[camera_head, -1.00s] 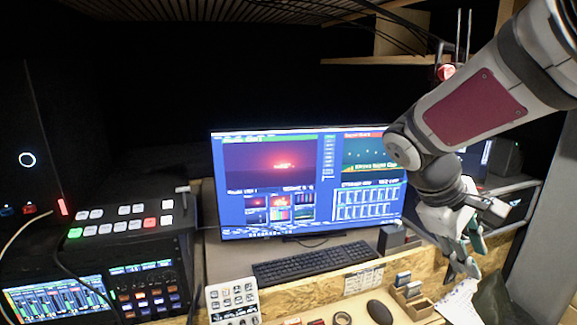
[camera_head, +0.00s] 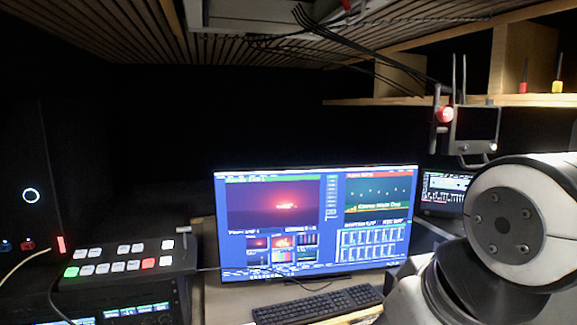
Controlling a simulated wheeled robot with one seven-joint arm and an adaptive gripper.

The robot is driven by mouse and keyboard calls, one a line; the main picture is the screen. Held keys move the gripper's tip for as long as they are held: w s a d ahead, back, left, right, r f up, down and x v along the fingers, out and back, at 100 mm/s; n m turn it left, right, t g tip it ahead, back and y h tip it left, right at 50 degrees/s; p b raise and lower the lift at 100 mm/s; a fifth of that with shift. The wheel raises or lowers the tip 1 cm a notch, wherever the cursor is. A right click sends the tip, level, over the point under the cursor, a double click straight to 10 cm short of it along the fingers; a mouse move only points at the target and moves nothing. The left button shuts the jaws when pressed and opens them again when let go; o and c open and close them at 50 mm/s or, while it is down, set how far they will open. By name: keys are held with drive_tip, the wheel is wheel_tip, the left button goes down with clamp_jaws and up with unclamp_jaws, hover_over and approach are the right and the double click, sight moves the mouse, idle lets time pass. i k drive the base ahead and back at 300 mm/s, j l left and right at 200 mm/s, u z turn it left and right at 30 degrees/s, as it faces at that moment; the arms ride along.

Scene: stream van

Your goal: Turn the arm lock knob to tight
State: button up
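My arm fills the lower right of the view, below the knob. My gripper is outside the picture, so its fingers and its distance from the knob cannot be seen.
A large lit monitor (camera_head: 300,222) stands below, with a keyboard (camera_head: 318,305) before it. A smaller screen (camera_head: 444,190) is behind my arm. The wooden shelf (camera_head: 400,101) and hanging black cables (camera_head: 345,42) are above. A button panel (camera_head: 118,264) is at left.

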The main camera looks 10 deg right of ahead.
sight(445, 114)
drive_tip(key=k+l+z, duration=0.15)
drive_tip(key=z, duration=0.25)
drive_tip(key=k+l+z, duration=0.2)
drive_tip(key=z, duration=0.25)
drive_tip(key=k+l, duration=0.05)
drive_tip(key=k, duration=0.1)
